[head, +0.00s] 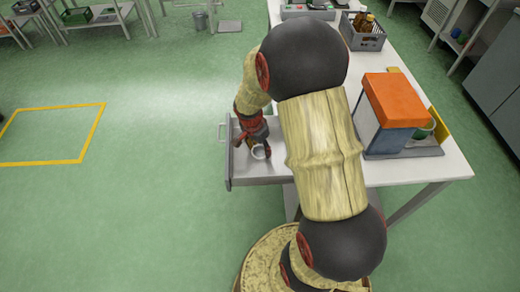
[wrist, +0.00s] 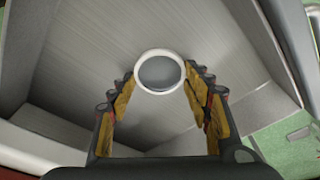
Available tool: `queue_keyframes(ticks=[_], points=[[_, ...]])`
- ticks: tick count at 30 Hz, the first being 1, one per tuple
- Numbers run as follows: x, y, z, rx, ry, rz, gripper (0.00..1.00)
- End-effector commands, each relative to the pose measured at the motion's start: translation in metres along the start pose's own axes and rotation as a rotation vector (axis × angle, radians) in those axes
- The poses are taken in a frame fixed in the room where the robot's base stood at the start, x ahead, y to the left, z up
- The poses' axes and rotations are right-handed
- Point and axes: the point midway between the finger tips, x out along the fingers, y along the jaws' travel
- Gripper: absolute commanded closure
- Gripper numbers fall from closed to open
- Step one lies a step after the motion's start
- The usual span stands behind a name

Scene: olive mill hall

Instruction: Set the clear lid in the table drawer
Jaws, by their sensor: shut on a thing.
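The clear lid (wrist: 160,53) is a round disc with a white rim and a see-through grey middle. My gripper (wrist: 160,84) is shut on it, with a fingertip at each side of the rim. In the head view the lid (head: 260,152) shows as a small pale ring at my gripper (head: 254,147). The table drawer (head: 229,170) is pulled out from the table's left side, and its inside looks empty. The lid and my gripper are over or inside the open drawer; I cannot tell whether the lid touches the drawer floor.
The white table (head: 415,171) carries an orange and blue machine (head: 393,104) near its front. A grey crate with bottles (head: 362,36) stands farther back. My arm hides part of the tabletop. Green floor left of the drawer is clear, with a yellow outline (head: 88,131) farther left.

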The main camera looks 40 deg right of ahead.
Motion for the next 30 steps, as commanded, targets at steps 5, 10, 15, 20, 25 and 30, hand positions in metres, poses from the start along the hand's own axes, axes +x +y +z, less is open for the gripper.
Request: queue_keyframes(ticks=[5, 10, 15, 20, 25, 30], points=[[-0.0017, -0.0005, -0.0006, 0.000, 0.001, -0.001, 0.72], [0.0030, -0.0004, 0.0004, 0.000, 0.001, -0.001, 0.72], [0.0071, 0.0002, 0.0016, 0.000, -0.001, 0.000, 0.49], [0.0071, 0.0013, 0.0021, -0.001, -0.002, 0.003, 0.40], [0.0070, 0.0014, 0.0022, -0.001, -0.002, 0.003, 0.32], [0.0063, 0.0007, 0.0018, -0.001, -0.001, 0.002, 0.32]])
